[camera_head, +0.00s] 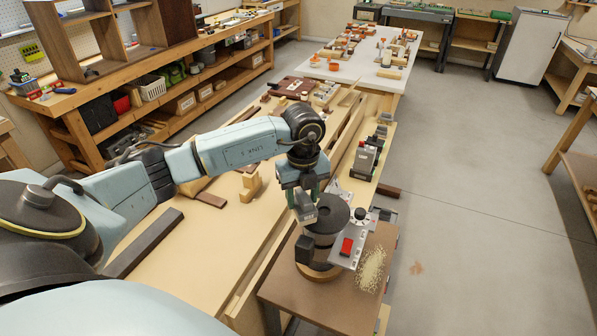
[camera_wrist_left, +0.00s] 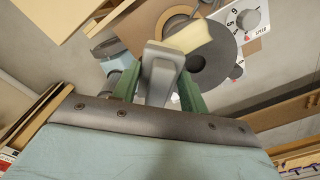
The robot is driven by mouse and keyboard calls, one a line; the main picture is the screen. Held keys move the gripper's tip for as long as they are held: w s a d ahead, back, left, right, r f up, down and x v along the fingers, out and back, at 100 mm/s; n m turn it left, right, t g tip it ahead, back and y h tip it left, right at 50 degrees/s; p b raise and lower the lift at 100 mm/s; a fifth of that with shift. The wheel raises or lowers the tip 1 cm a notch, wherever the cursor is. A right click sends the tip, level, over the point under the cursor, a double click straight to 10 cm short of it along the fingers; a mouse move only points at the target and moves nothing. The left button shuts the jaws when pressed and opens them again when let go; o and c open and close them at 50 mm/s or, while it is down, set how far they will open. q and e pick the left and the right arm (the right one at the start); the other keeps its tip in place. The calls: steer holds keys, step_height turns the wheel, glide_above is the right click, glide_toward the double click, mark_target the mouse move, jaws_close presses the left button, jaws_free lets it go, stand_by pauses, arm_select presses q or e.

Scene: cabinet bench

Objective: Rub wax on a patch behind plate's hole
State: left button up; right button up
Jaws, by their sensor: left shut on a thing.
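My left gripper (camera_head: 303,207) is over the bench machine, beside its dark round disc (camera_head: 326,214). In the left wrist view its green fingers (camera_wrist_left: 160,92) are shut on a grey handle-like piece (camera_wrist_left: 158,72). A pale yellow block, which looks like wax (camera_wrist_left: 188,36), shows at the far end of the grey piece, in front of the dark disc (camera_wrist_left: 212,62). I cannot tell whether the block touches the disc. A grey plate (camera_head: 343,254) with a dial and a red switch is beside the disc. No patch behind a hole can be made out. My right gripper is not in view.
The machine stands on a small brown table (camera_head: 335,306) with pale grains (camera_head: 371,268) scattered at its right. A long bench (camera_head: 185,262) with wooden pieces lies to the left. Grey floor (camera_head: 470,230) to the right is mostly clear.

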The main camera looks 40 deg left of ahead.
arm_select(q)
steer(key=r+p, duration=0.1)
steer(key=r, duration=0.2)
steer(key=shift+w+p, duration=0.35)
steer(key=shift+s+r+p, duration=0.1)
steer(key=shift+r+p, duration=1.2)
steer(key=shift+r, duration=0.4)
steer(key=shift+f, duration=0.1)
